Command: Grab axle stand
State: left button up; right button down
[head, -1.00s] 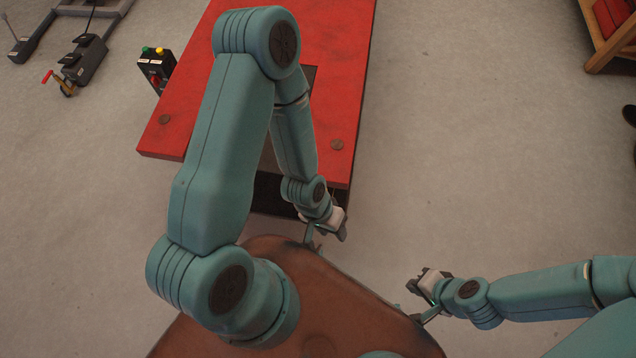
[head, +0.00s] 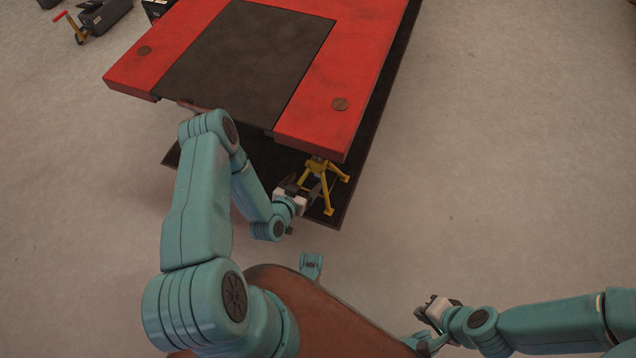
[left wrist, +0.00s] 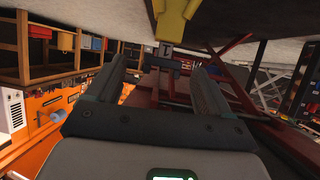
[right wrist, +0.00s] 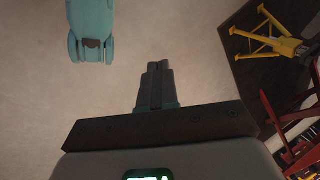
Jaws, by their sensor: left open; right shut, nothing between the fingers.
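The yellow axle stand (head: 329,197) stands on the dark base under the near right corner of the red lift, its legs splayed and its upper part partly hidden by the platform. My left gripper (head: 308,184) is open beside the stand, on its left. In the left wrist view, a yellow part of the stand (left wrist: 175,22) shows at the top, beyond the open fingers (left wrist: 160,80). My right gripper (head: 424,312) is shut and empty, low on the right, away from the stand. The stand also shows in the right wrist view (right wrist: 266,42), upper right.
The red lift platform (head: 318,118) with a dark centre panel overhangs the stand. Its dark base (head: 250,166) lies beneath. A red lift frame (right wrist: 284,122) shows in the right wrist view. The floor (head: 500,170) to the right is clear.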

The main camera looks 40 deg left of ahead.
pick_arm(q)
jog(key=shift+t, duration=0.3)
jog(key=b+x, duration=0.2)
jog(key=x, duration=0.3)
jog(key=a+b+x, duration=0.1)
jog(key=b+x, duration=0.2)
jog(key=x, duration=0.3)
jog(key=b+x, duration=0.3)
jog(key=x, duration=0.2)
jog(key=shift+a+f, duration=0.25)
jog(key=shift+f, duration=0.1)
jog(key=shift+w, duration=0.15)
jog(key=shift+a+r, duration=0.1)
pick_arm(e)
jog(key=w+d+f+t, duration=0.1)
jog(key=w+f+t, duration=0.1)
jog(key=w+f, duration=0.3)
notch_tip(320, 180, down, 4)
jog(key=shift+d+r, duration=0.15)
jog(key=shift+d, duration=0.15)
pick_arm(q)
grip_shut()
jog(key=shift+w+r, duration=0.15)
jog(key=shift+r, duration=0.1)
pick_arm(e)
jog(key=shift+w, duration=0.1)
